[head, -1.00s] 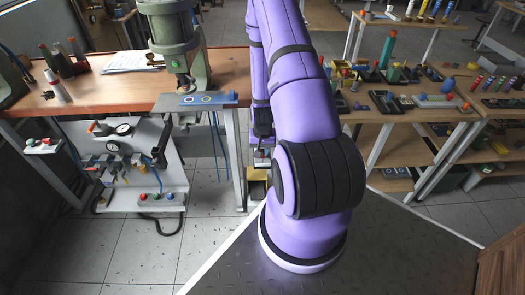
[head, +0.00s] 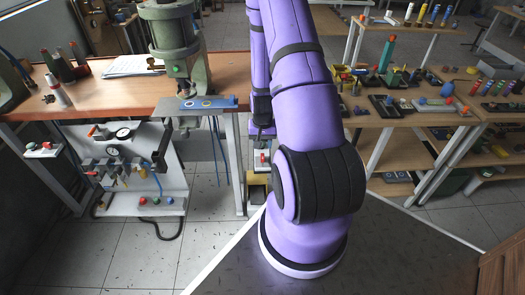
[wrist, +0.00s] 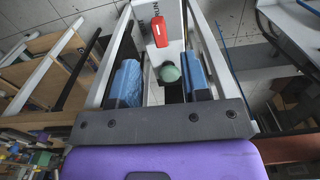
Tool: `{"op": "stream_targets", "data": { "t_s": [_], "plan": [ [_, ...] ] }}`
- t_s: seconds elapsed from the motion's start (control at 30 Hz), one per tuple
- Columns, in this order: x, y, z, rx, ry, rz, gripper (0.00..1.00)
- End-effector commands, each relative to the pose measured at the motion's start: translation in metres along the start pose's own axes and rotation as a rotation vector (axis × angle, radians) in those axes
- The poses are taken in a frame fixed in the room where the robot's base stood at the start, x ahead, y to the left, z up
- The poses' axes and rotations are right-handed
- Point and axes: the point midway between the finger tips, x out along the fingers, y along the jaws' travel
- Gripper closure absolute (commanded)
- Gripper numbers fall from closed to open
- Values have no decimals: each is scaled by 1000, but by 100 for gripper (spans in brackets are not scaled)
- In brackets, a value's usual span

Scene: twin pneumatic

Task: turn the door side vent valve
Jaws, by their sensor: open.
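In the wrist view a red lever handle (wrist: 159,32) sits on a pale panel (wrist: 170,48) with partly hidden lettering, beyond my gripper. A round green knob or cap (wrist: 170,73) is nearer to me, between the fingers in the picture. My gripper (wrist: 161,82), with blue pads on both sides, is open and nothing is seen held. I cannot tell whether any finger touches the green part. In the head view my arm hides most of the gripper; a small red part (head: 263,157) shows beside the arm. Which part is the door side vent valve is not clear.
A bench (head: 110,93) with a green press (head: 172,35) stands at left. Below it is a white pneumatic panel (head: 118,180) with gauges, hoses and coloured knobs. Shelved tables (head: 420,130) with small parts stand at right. Some tiled floor (head: 215,190) is clear.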

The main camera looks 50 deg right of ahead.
Motion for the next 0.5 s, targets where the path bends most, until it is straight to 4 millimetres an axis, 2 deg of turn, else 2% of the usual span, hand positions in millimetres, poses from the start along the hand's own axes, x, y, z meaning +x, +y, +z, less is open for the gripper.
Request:
{"op": "stream_targets", "data": {
  "t_s": [0.03,0.2,0.5],
  "plan": [
    [-9,0,-1,0,4,-1,57],
    [-30,0,-1,0,3,0,57],
    [-45,0,0,0,0,0,57]
  ]
}}
